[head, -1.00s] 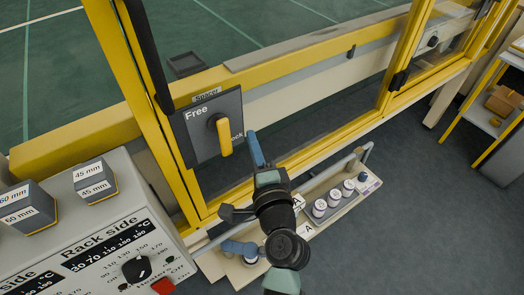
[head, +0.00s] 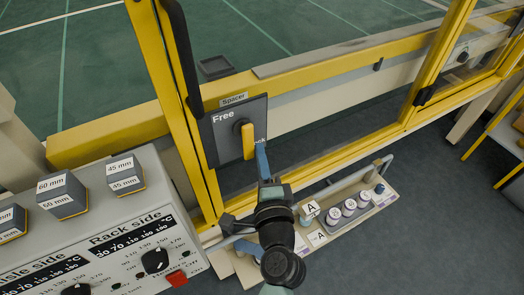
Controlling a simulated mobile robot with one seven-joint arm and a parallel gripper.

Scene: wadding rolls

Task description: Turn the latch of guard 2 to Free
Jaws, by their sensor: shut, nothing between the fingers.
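The latch is a yellow handle (head: 249,142) on a dark grey plate (head: 222,149) fixed to the yellow guard frame. A "Spacer" label sits above the plate; no guard number is readable. My gripper (head: 262,161) is shut and empty, its blue fingertips just right of the handle's lower end. I cannot tell whether they touch it.
A grey control panel (head: 105,235) with knobs, a red button (head: 177,278) and dark mm-marked blocks (head: 125,175) stands at the left. A tray (head: 375,205) with several white-topped round pieces lies below right of my arm. The yellow guard post (head: 172,110) rises left of the plate.

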